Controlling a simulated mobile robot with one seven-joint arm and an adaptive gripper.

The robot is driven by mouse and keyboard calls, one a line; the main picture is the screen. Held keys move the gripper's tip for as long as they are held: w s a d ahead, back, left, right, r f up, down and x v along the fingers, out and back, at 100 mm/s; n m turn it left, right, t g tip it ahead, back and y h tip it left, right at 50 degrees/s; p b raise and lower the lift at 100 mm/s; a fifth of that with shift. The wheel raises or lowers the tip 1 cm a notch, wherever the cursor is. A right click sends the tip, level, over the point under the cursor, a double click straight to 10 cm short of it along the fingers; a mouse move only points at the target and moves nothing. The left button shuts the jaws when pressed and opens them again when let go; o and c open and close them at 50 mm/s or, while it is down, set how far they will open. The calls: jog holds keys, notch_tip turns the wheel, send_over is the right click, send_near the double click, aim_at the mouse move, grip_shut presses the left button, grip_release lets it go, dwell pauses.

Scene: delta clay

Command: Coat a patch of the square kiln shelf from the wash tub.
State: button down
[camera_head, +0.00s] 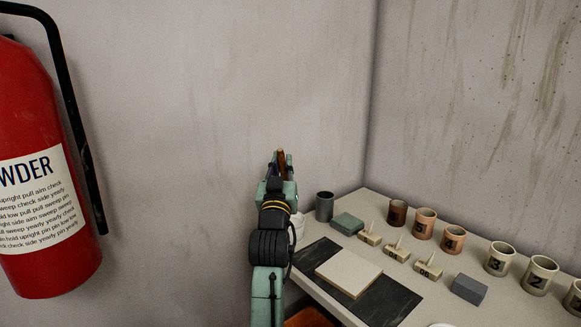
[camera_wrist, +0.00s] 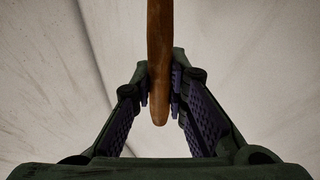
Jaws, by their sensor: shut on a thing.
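My gripper (camera_head: 281,163) is raised in front of the wall, above the back left end of the table. It is shut on a brown wooden handle (camera_wrist: 160,60), which stands upright between the fingers in the wrist view; its far end is out of that view. Whether it ends in a brush cannot be seen. The square kiln shelf (camera_head: 348,272) is a flat cream slab lying on a dark mat (camera_head: 390,305), right of and below my gripper. A white rounded vessel (camera_head: 299,228), perhaps the wash tub, is mostly hidden behind my arm.
A dark grey cup (camera_head: 324,206) and a green block (camera_head: 347,223) stand at the back. Small tagged pieces (camera_head: 397,252), brown cups (camera_head: 424,223), cream numbered cups (camera_head: 540,274) and a grey block (camera_head: 468,289) line the right. A red extinguisher (camera_head: 40,130) hangs at left.

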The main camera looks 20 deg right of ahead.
jog(key=shift+f+b, duration=2.05)
jog(key=shift+f, duration=0.85)
jog(key=shift+f+b, duration=0.4)
jog(key=shift+f, duration=0.25)
jog(key=shift+r+p, duration=2.65)
jog(key=shift+r, duration=0.95)
